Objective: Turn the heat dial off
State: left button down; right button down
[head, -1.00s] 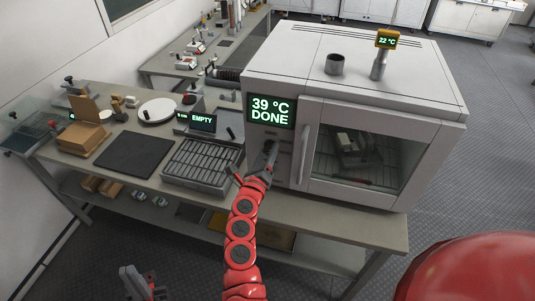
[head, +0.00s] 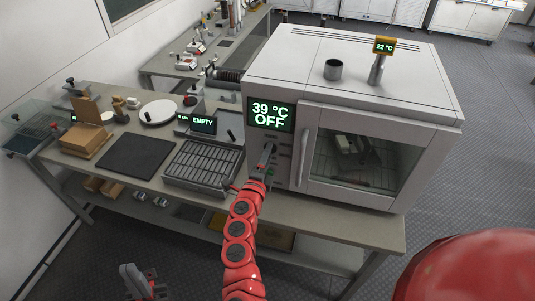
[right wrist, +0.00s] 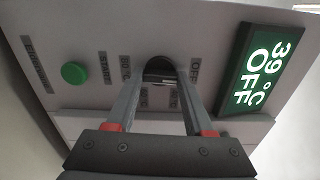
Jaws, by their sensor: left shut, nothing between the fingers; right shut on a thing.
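The heat dial (right wrist: 159,70) is on the oven's control panel, a dark round knob partly hidden between my fingers in the right wrist view. My right gripper (head: 267,152) is shut on the dial; its fingers also show in the right wrist view (right wrist: 160,82). The oven (head: 350,75) is a white box with a glass door. Its display (head: 270,114) reads "39 °C OFF", and the same display is sideways in the right wrist view (right wrist: 257,70). My left gripper (head: 138,280) is shut and empty at the bottom left, low in front of the bench.
A green button (right wrist: 74,73) sits on the panel beside the dial. The oven's door handle (head: 306,157) is just right of the panel. A slotted grey tray (head: 203,163) and a dark mat (head: 134,151) lie left on the bench. A 22 °C gauge (head: 384,44) stands on the oven.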

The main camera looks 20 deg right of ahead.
jog(key=shift+n, duration=0.4)
jog(key=shift+c, duration=1.4)
grip_release()
jog(key=b+v, duration=0.3)
jog(key=v, duration=1.4)
jog(key=shift+a, duration=0.2)
jog(key=shift+s, duration=0.15)
